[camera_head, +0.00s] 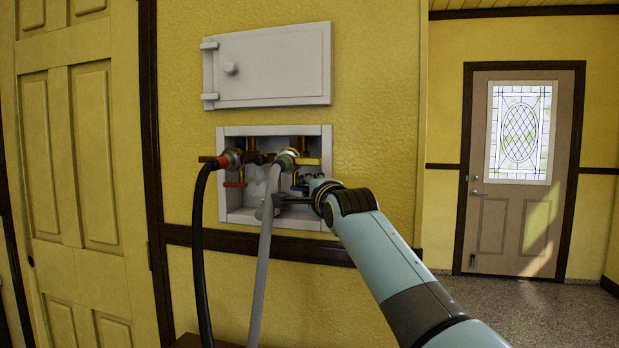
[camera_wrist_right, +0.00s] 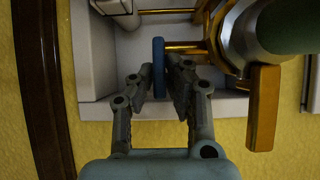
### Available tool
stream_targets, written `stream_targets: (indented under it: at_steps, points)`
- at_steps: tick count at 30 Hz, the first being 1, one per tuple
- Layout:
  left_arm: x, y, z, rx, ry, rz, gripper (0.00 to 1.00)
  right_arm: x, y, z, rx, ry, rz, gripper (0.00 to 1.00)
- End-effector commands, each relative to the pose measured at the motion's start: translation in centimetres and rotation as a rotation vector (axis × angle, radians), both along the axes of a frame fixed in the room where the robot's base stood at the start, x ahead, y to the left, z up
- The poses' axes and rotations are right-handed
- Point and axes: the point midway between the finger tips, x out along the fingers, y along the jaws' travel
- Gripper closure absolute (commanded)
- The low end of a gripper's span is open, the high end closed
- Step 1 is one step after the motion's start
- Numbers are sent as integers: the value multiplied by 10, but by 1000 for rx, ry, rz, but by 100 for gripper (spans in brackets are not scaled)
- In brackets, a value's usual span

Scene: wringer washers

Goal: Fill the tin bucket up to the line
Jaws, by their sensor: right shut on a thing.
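My right gripper (camera_head: 289,199) reaches into a white recessed wall box (camera_head: 240,214) with brass taps. In the right wrist view its fingers (camera_wrist_right: 160,82) are shut on a blue tap handle (camera_wrist_right: 158,58), which stands on edge between them. A grey hose (camera_head: 265,245) hangs from the fitting beside the blue tap. A black hose (camera_head: 200,250) hangs from the red-collared fitting (camera_head: 228,160); a red handle (camera_head: 234,185) sits below it. The tin bucket and its line are in neither view. My left gripper is not in view.
The box's white door (camera_head: 272,68) is raised above the opening. A dark wooden rail (camera_head: 225,240) runs below the box. A yellow panelled door (camera_head: 75,160) is at left. Open floor (camera_head: 530,312) leads to a glazed door (camera_head: 510,205) at right.

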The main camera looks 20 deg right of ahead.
Motion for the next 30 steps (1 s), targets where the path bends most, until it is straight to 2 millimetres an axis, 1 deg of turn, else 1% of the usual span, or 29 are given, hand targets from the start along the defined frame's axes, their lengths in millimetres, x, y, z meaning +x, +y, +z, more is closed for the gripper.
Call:
stream_targets:
  at_steps: [8, 9, 13, 14, 23, 26, 29, 30]
  points:
    - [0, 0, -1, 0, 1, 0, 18, 0, 0, -3, 0, 4, -1, 100]
    - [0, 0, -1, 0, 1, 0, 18, 0, 0, -3, 0, 4, -1, 85]
    - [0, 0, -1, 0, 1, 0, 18, 0, 0, -3, 0, 3, -1, 68]
    - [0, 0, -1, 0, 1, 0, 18, 0, 0, -2, 0, 3, -1, 65]
    - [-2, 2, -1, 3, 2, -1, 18, -3, 0, -1, 0, 0, -1, 65]
    - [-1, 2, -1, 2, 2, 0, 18, -12, 0, -2, 0, 1, -1, 65]
    - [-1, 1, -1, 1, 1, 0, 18, -29, 0, -2, 1, 1, -1, 65]
    - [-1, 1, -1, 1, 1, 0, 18, -38, 1, -3, 1, 1, -1, 65]
